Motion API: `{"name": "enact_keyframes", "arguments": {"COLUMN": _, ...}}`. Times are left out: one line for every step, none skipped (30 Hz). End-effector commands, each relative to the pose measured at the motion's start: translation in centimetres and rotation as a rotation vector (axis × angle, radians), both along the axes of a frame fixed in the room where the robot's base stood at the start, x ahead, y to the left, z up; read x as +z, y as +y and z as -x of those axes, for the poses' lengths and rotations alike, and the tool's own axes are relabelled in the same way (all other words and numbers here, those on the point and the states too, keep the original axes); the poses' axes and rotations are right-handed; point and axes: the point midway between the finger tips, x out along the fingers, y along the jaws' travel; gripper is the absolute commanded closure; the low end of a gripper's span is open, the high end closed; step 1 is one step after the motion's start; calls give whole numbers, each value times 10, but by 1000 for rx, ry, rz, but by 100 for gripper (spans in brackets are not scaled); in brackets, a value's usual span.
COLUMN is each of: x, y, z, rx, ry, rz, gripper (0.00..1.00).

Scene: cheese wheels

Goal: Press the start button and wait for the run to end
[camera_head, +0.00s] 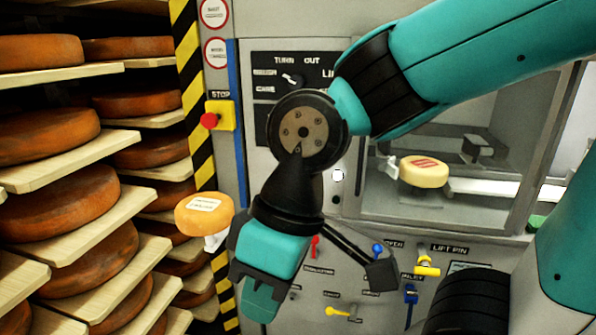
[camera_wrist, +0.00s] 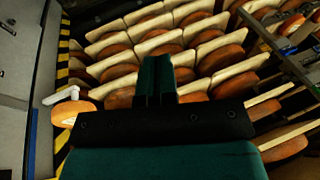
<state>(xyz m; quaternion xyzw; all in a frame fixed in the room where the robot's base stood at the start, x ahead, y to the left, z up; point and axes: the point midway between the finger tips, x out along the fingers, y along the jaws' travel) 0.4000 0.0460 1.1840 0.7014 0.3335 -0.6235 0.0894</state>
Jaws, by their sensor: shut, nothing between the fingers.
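The machine's control panel (camera_head: 262,110) is behind my arm in the head view, and my wrist hides much of it. No button I can read as start shows; a green part (camera_head: 536,223) at the right is partly behind my arm, and a small white round part (camera_head: 338,175) sits right of my wrist. My gripper (camera_head: 260,308) is shut and empty, pointing down in front of the lower panel, touching nothing that I can make out. In the wrist view its closed teal fingers (camera_wrist: 156,75) point toward the shelves.
A red stop button (camera_head: 209,121) on a yellow box is left of the panel. A pale cheese (camera_head: 423,171) sits behind the window; another cheese (camera_head: 204,213) is on a white support at left. Coloured levers (camera_head: 427,265) line the lower panel. Cheese shelves (camera_head: 75,147) fill the left.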

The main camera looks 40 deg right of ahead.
Motion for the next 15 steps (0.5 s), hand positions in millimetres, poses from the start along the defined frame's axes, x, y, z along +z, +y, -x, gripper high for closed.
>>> {"name": "enact_keyframes", "arguments": {"x": 0, "y": 0, "z": 0, "rx": 0, "ry": 0, "rz": 0, "gripper": 100}}
{"name": "enact_keyframes", "arguments": {"x": 0, "y": 0, "z": 0, "rx": 0, "ry": 0, "rz": 0, "gripper": 100}}
{"name": "enact_keyframes", "arguments": {"x": 0, "y": 0, "z": 0, "rx": -1, "ry": 0, "rz": -1, "gripper": 100}}
{"name": "enact_keyframes", "arguments": {"x": -1, "y": 1, "z": -2, "rx": -8, "ry": 0, "rz": -5, "gripper": 100}}
{"name": "enact_keyframes", "arguments": {"x": -1, "y": 2, "z": -4, "rx": -20, "ry": -2, "rz": -12, "gripper": 100}}
{"name": "enact_keyframes", "arguments": {"x": -3, "y": 4, "z": -10, "rx": -46, "ry": -2, "rz": -29, "gripper": 100}}
{"name": "enact_keyframes", "arguments": {"x": -5, "y": 7, "z": -16, "rx": -76, "ry": -4, "rz": -49, "gripper": 100}}
{"name": "enact_keyframes", "arguments": {"x": -7, "y": 11, "z": -24, "rx": -115, "ry": -6, "rz": -75, "gripper": 100}}
{"name": "enact_keyframes", "arguments": {"x": -10, "y": 15, "z": -39, "rx": -186, "ry": -8, "rz": -120, "gripper": 100}}
{"name": "enact_keyframes", "arguments": {"x": -13, "y": 19, "z": -52, "rx": -250, "ry": -8, "rz": -163, "gripper": 100}}
{"name": "enact_keyframes", "arguments": {"x": -16, "y": 22, "z": -67, "rx": -325, "ry": -8, "rz": -213, "gripper": 100}}
{"name": "enact_keyframes", "arguments": {"x": -20, "y": 25, "z": -90, "rx": -440, "ry": -5, "rz": -290, "gripper": 100}}
{"name": "enact_keyframes", "arguments": {"x": -23, "y": 26, "z": -109, "rx": -536, "ry": -2, "rz": -357, "gripper": 100}}
{"name": "enact_keyframes", "arguments": {"x": -26, "y": 25, "z": -129, "rx": -636, "ry": 4, "rz": -428, "gripper": 100}}
{"name": "enact_keyframes", "arguments": {"x": -29, "y": 21, "z": -157, "rx": -775, "ry": 13, "rz": -530, "gripper": 100}}
